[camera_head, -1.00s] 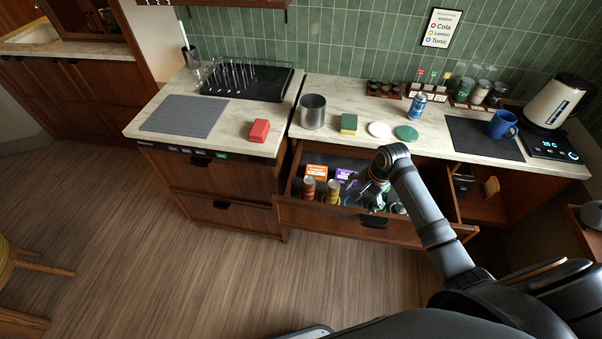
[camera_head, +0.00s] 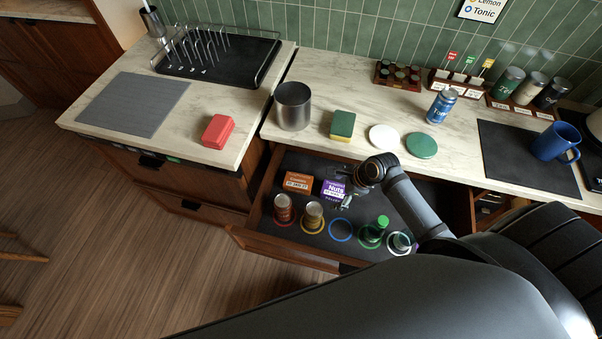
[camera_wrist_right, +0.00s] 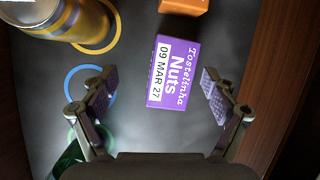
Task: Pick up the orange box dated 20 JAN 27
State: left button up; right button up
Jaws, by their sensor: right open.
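The orange box (camera_head: 298,182) lies in the open drawer at its back left; its printed date is too small to read surely. The wrist view shows only its edge (camera_wrist_right: 183,5) at the top. A purple nuts box (camera_head: 333,187) lies just right of it; in the wrist view this box (camera_wrist_right: 172,75) reads 09 MAR 27. My right gripper (camera_head: 346,199) is open and empty above the drawer. In the wrist view its fingers (camera_wrist_right: 157,90) stand apart on either side of the purple box, with the orange box beyond them. My left gripper is not in view.
The drawer (camera_head: 290,248) also holds two jars (camera_head: 313,213), a green bottle (camera_head: 374,232) and coloured rings, including an empty blue ring (camera_head: 340,230). The counter edge overhangs behind it. A steel canister (camera_head: 293,105) and a sponge (camera_head: 342,125) stand on the counter.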

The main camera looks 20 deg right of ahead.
aim_at(299, 181)
jog(key=w+a, duration=0.2)
jog(key=a, duration=0.2)
jog(key=shift+w+a+r, duration=0.1)
jog(key=shift+w+r, duration=0.3)
jog(key=w, duration=0.1)
jog(key=w+a, duration=0.2)
jog(key=shift+a+f, duration=0.2)
jog(key=shift+f, duration=0.05)
jog(key=shift+w+a, duration=0.6)
jog(key=shift+w, duration=0.05)
jog(key=shift+a, duration=0.15)
jog(key=x, duration=0.5)
jog(key=shift+w+a, duration=0.3)
jog(key=shift+w, duration=0.05)
jog(key=c, duration=1.4)
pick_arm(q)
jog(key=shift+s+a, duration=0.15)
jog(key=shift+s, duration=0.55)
pick_arm(e)
jog(key=shift+r, duration=0.15)
